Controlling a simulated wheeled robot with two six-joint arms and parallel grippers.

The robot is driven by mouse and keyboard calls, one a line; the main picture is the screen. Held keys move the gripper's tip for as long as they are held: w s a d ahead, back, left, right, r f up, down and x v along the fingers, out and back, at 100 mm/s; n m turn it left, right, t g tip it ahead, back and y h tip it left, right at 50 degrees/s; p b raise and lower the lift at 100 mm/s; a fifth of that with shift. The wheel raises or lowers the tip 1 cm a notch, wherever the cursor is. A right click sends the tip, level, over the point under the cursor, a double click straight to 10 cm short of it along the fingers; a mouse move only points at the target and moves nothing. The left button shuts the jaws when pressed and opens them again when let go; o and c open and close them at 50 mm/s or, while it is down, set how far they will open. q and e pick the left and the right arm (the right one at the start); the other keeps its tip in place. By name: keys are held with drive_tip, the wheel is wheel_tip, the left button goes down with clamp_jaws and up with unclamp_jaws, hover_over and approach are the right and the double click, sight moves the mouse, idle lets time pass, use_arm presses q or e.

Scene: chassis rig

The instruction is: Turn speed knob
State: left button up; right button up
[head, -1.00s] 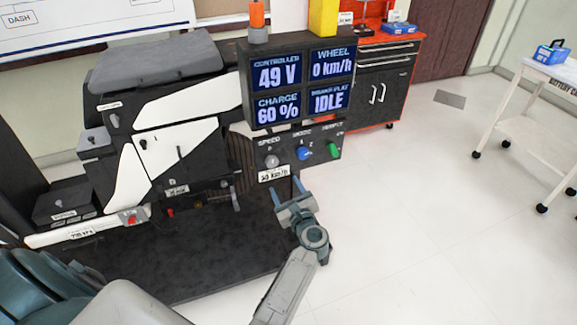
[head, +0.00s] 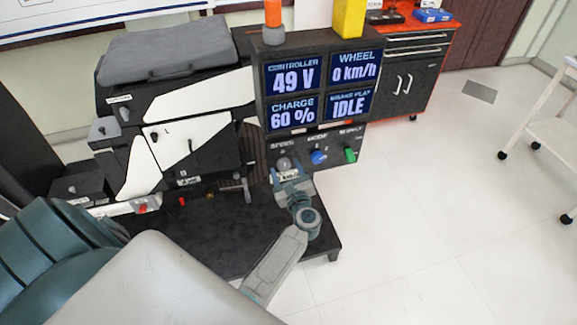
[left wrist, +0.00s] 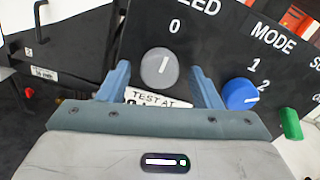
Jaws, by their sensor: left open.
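The grey speed knob (head: 283,163) is on the black control panel below the display, at its left end. In the left wrist view the speed knob (left wrist: 159,68) has a white mark pointing nearly up, towards the "0" label. My left gripper (head: 284,172) is just in front of the panel at this knob. In the left wrist view its fingers (left wrist: 160,78) are open, one on each side of the knob's lower part, with gaps visible. A white label reading "TEST AT" (left wrist: 155,98) shows between the fingers, partly hidden. My right gripper is not in view.
The blue mode knob (head: 318,157) sits right of the speed knob, close to my right-hand finger in the wrist view. A green knob (head: 350,155) is further right. The display (head: 318,88) is above the panel.

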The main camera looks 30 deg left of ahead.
use_arm(q)
drive_tip(key=shift+s, duration=0.1)
drive_tip(key=c, duration=1)
